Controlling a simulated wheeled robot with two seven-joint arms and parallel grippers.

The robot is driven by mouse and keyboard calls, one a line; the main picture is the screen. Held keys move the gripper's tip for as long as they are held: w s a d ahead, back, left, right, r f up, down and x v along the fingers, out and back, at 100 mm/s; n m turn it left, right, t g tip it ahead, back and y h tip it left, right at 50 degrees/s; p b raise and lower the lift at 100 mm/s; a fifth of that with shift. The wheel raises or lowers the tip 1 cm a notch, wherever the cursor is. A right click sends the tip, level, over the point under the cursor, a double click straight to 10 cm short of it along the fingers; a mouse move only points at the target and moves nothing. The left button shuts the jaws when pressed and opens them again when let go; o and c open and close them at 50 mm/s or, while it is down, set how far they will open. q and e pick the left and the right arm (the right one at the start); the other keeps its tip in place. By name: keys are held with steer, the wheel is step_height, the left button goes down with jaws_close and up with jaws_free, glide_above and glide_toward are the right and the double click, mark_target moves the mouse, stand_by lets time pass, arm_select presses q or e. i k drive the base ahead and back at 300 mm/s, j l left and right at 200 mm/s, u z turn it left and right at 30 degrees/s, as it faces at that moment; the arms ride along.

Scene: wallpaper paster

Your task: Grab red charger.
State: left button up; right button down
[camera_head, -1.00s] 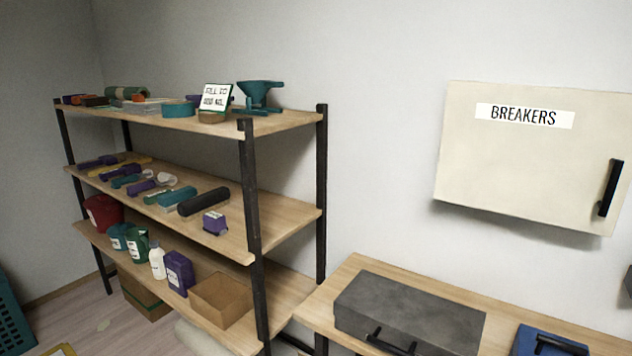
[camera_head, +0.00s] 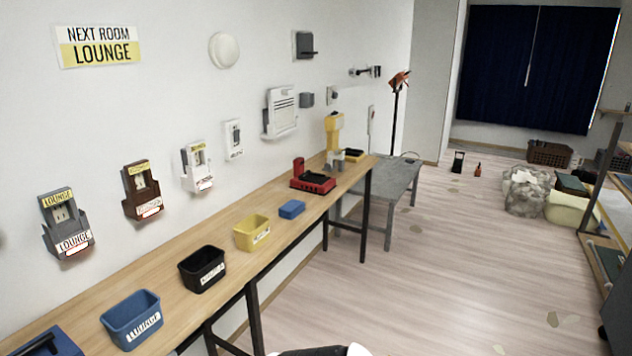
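A red charger (camera_head: 313,181) with a dark top sits on the far part of the long wooden table (camera_head: 225,226). A small red upright piece stands at its back left; I cannot tell if it is a separate thing. Neither gripper can be made out in the head view. Only a black and white shape, perhaps part of my own body, shows at the bottom edge.
A blue bin (camera_head: 132,318), a black bin (camera_head: 202,268), a yellow bin (camera_head: 252,232) and a small blue box (camera_head: 292,209) line the table. A yellow device (camera_head: 334,130) stands beyond the charger. A grey table (camera_head: 385,178) adjoins. The floor (camera_head: 430,270) to the right is largely clear.

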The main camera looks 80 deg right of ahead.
mark_target(313, 183)
steer(key=z, duration=2.7)
steer(key=u, duration=0.25)
steer(key=i+l+u, duration=0.15)
steer(key=u, duration=0.2)
steer(key=i+l+u, duration=0.2)
steer(key=u, duration=0.15)
steer(key=i+l+u, duration=0.1)
steer(key=l+u, duration=0.2)
